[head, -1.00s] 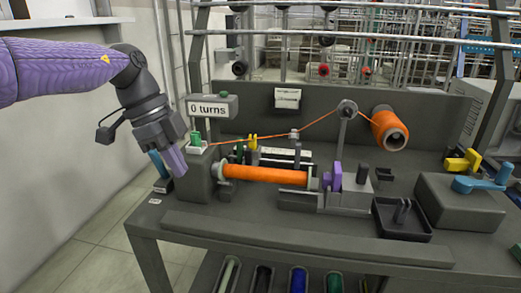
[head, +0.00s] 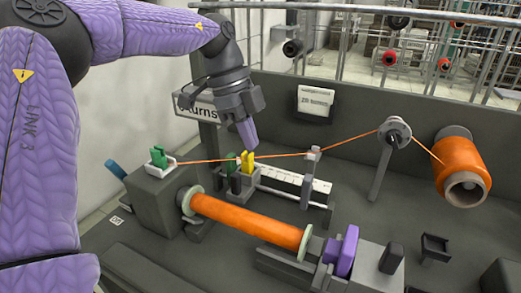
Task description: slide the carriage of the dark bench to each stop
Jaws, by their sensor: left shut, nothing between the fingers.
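The dark bench (head: 110,262) carries a rail with a white scale (head: 287,181) behind an orange bobbin (head: 250,222). A yellow piece (head: 248,162) and a dark green piece (head: 233,180) stand at the rail's left end. A grey upright guide (head: 313,160) stands on the rail toward the right, with the orange thread at its top. I cannot tell for sure which of these is the carriage. My left gripper (head: 247,136) is shut and empty, its purple fingers pointing down just above the yellow piece; contact is unclear. My right gripper is out of view.
Orange thread runs from a spool (head: 462,166) over a pulley (head: 394,132) to a green clip (head: 158,157) at left. The turns sign (head: 197,107) is partly hidden by my gripper. A purple block (head: 343,252) stands at the bobbin's right end.

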